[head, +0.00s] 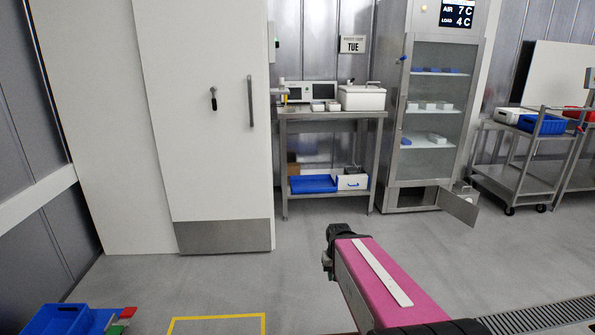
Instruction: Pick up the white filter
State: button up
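I cannot pick out the white filter for certain. A small pale object (463,187) shows just behind the open lower flap (459,206) of the glass-fronted cabinet, partly hidden by it; it is too small to identify. My pink arm link, with a white strip on top and a dark joint at its far end, reaches up from the bottom edge, right of the middle. No gripper fingers show, and I see nothing held.
A steel table (332,114) holds a white lidded box (362,97) and an instrument. The glass-fronted cabinet (433,117) holds small boxes. Trolleys (517,185) stand at right. The middle floor is clear.

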aim_at(344, 182)
jog(key=i+z, duration=0.3)
jog(key=i, duration=0.2)
jog(key=i+z, duration=0.3)
jog(key=i, duration=0.2)
jog(key=i+j+z, duration=0.3)
jog(key=i, duration=0.15)
jog(key=i+l, duration=0.1)
jog(key=i, duration=0.3)
jog(key=i+l, duration=0.15)
jog(key=i, duration=0.3)
jog(key=i+l+u, duration=0.8)
jog(key=u, duration=0.15)
jog(key=l, duration=0.1)
